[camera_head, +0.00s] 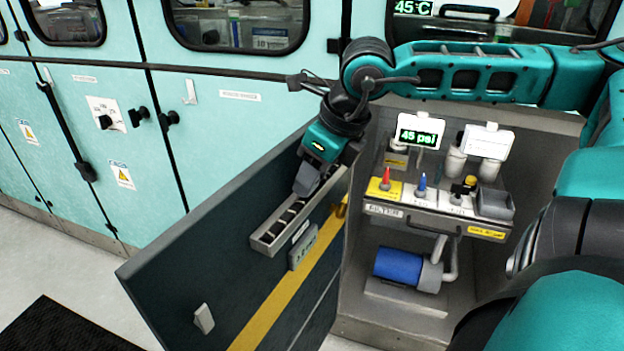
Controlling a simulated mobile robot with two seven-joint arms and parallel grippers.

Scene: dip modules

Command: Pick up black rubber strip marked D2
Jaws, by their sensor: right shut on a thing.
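A narrow grey tray (270,246) is fixed to the inner face of the open dark cabinet door. Several black strips (284,223) stand in its slots; their markings are too small to read, so I cannot tell which is D2. My right gripper (305,187) points down into the far part of the tray. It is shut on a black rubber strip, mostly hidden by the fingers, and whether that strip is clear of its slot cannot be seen. My left gripper is not in view.
The open door (190,262) has a yellow stripe, a grey box (303,248) below the tray and a small handle (204,319). To the right, the cabinet holds a 45 psi display (419,133), coloured valves and a blue cylinder (396,267).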

